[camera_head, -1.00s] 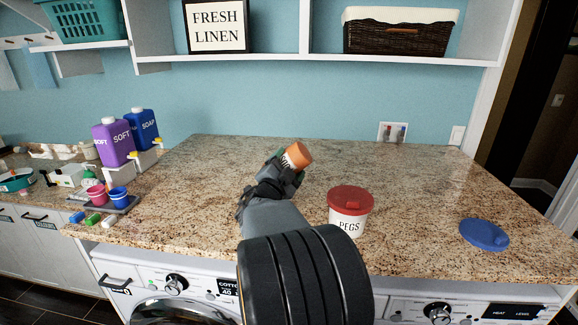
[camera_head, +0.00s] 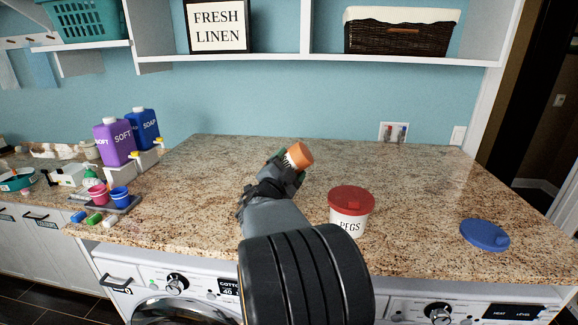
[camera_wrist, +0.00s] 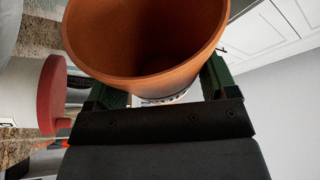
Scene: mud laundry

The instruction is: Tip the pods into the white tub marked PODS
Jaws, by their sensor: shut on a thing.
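My gripper (camera_head: 288,168) is shut on an orange cup (camera_head: 299,154) with a pale band of dark lettering that I cannot read. It holds the cup tilted above the counter. In the wrist view the cup (camera_wrist: 150,75) stands mouth toward the camera between the green finger pads; the inner wall I see is bare, and the cup's far inside is cut off at the frame's top. No tub marked PODS shows; my arm hides part of the counter. A white tub marked PEGS (camera_head: 348,224), with a red lid (camera_head: 348,198), stands right of my gripper.
A loose blue lid (camera_head: 484,235) lies on the granite counter (camera_head: 420,190) at the right. At the left stand purple SOFT (camera_head: 115,142) and blue SOAP (camera_head: 145,130) jugs, and a tray with pink and blue cups (camera_head: 119,197). The back middle counter is clear.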

